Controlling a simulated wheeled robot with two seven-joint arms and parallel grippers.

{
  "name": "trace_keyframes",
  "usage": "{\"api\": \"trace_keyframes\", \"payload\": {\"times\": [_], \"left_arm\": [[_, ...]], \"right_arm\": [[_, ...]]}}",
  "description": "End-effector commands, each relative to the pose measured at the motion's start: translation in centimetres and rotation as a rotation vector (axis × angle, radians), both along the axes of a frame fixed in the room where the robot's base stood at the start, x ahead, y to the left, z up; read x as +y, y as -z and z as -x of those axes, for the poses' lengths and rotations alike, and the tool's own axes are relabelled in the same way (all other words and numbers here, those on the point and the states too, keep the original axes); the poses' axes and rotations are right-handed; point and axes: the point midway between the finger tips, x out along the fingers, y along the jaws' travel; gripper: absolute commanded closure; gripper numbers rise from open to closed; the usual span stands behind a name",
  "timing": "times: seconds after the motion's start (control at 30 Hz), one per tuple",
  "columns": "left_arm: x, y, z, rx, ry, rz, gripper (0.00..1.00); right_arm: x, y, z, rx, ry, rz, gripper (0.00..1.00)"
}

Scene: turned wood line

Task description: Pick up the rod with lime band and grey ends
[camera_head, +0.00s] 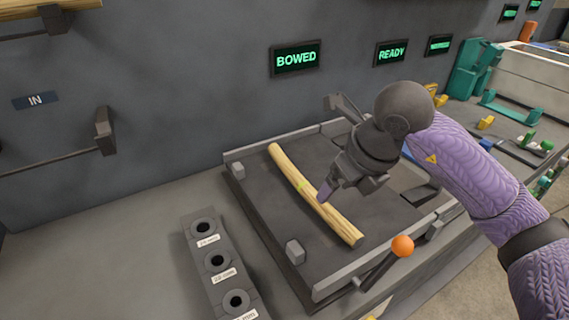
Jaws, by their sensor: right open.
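A long, pale wooden rod (337,220) lies diagonally on a dark, raised-edge platform (265,215). A small lime band shows near its middle, beside my gripper. I cannot make out grey on its ends from here. My right gripper (326,192), on the purple arm coming in from the right, points down at the middle of the rod. It is open. The far finger is hidden. My left gripper is not in view.
A block with several labelled holes (191,235) stands left of the platform. An orange-knobbed lever (402,246) is at its front right. A wall sign reads BOWED (296,59), another READY (391,53). Green and yellow fixtures crowd the right. Bench at left is clear.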

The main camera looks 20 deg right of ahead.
Motion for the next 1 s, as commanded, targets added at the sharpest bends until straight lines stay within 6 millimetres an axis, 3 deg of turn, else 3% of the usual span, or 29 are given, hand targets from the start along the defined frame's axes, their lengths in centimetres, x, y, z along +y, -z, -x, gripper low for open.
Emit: {"api": "trace_keyframes", "payload": {"times": [0.07, 0.4, 0.57, 0.83, 1.0], "left_arm": [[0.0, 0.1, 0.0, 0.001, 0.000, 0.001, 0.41], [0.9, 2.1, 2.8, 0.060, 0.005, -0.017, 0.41], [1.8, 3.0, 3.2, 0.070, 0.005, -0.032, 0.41], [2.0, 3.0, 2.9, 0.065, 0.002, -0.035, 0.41], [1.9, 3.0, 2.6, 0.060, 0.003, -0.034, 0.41]], "right_arm": [[-0.3, -0.1, 0.0, -0.008, 0.008, 0.023, 0.15], [-0.2, 5.8, -2.3, -0.005, 0.010, 0.025, 0.15], [-0.3, 8.5, -3.5, -0.006, 0.009, 0.024, 0.15], [-0.3, 8.8, -3.8, -0.009, 0.009, 0.026, 0.15], [-0.3, 8.8, -3.8, -0.009, 0.009, 0.026, 0.49]]}}
